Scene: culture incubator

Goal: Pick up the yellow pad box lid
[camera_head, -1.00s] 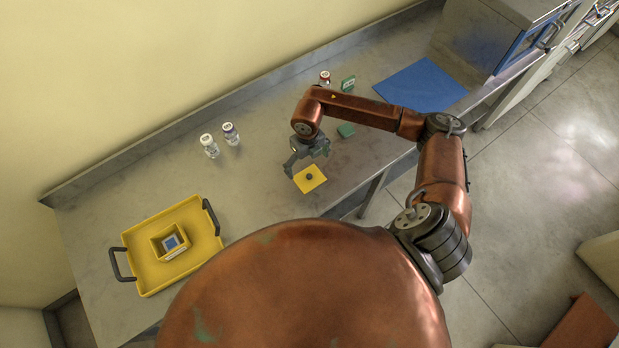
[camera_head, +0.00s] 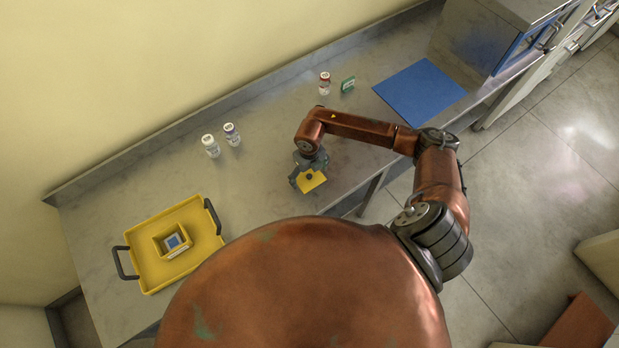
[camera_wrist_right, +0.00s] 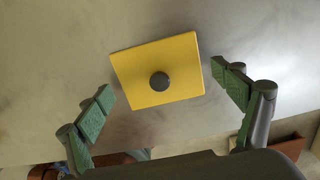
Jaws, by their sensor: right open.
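The yellow pad box lid (camera_head: 312,182) is a flat yellow square with a dark round knob in its middle. It lies on the grey bench near the front edge. My right gripper (camera_head: 309,178) is over the lid and partly covers it. In the right wrist view the lid (camera_wrist_right: 158,70) shows between and ahead of the green-padded fingers of my right gripper (camera_wrist_right: 168,105). The lid appears slightly turned there. My left gripper is not in view.
A yellow tray (camera_head: 143,270) with dark handles holds a small open yellow box (camera_head: 160,234) at the left. Two white-capped vials (camera_head: 211,147) stand behind. A red-capped vial (camera_head: 324,84), a green box (camera_head: 348,85) and a blue mat (camera_head: 420,86) are at the back right.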

